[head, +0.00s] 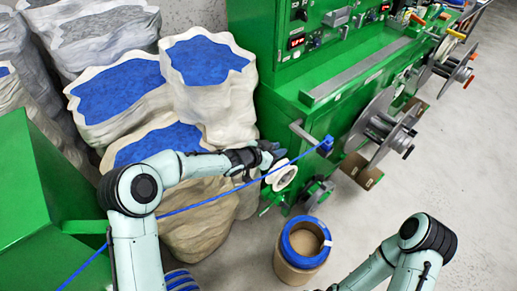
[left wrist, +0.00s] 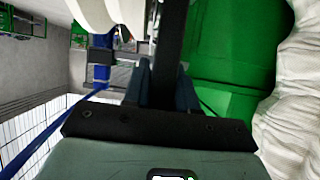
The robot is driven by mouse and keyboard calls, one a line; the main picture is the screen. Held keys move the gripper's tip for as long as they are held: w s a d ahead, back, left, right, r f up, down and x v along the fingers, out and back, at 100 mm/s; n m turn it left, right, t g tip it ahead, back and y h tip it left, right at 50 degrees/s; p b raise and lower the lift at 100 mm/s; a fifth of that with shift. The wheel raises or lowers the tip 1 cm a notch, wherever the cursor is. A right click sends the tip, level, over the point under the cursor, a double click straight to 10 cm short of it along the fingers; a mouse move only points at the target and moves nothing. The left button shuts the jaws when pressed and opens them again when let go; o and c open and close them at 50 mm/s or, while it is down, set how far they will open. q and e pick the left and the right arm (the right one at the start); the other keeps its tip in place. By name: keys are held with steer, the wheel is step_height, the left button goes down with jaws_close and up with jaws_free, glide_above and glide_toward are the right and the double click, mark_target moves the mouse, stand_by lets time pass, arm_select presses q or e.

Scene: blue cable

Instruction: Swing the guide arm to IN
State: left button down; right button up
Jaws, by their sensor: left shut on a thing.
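My left gripper (head: 273,155) is at the front left of the green machine, just above a white roller (head: 281,175). In the left wrist view its two fingers (left wrist: 164,88) are shut on a dark upright bar (left wrist: 170,45), which seems to be part of the guide arm; the hand hides much of it in the head view. White roller flanges (left wrist: 112,14) show beside the bar. The blue cable (head: 215,199) runs from the lower left past the roller to a blue block (head: 326,145) on the machine. My right gripper is out of view; only its arm shows.
The green machine (head: 290,105) stands behind, with metal reels (head: 385,125) to the right. White sacks of blue pellets (head: 205,60) crowd the left. A cardboard drum with a blue rim (head: 302,243) stands on the floor. The grey floor (head: 440,180) at right is clear.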

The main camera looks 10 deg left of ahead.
arm_select(q)
steer(key=w+d+p, duration=0.1)
steer(key=w+d+y+p, duration=0.1)
steer(key=w, duration=0.1)
steer(key=shift+d+r+g, duration=0.2)
steer(key=shift+g, duration=0.2)
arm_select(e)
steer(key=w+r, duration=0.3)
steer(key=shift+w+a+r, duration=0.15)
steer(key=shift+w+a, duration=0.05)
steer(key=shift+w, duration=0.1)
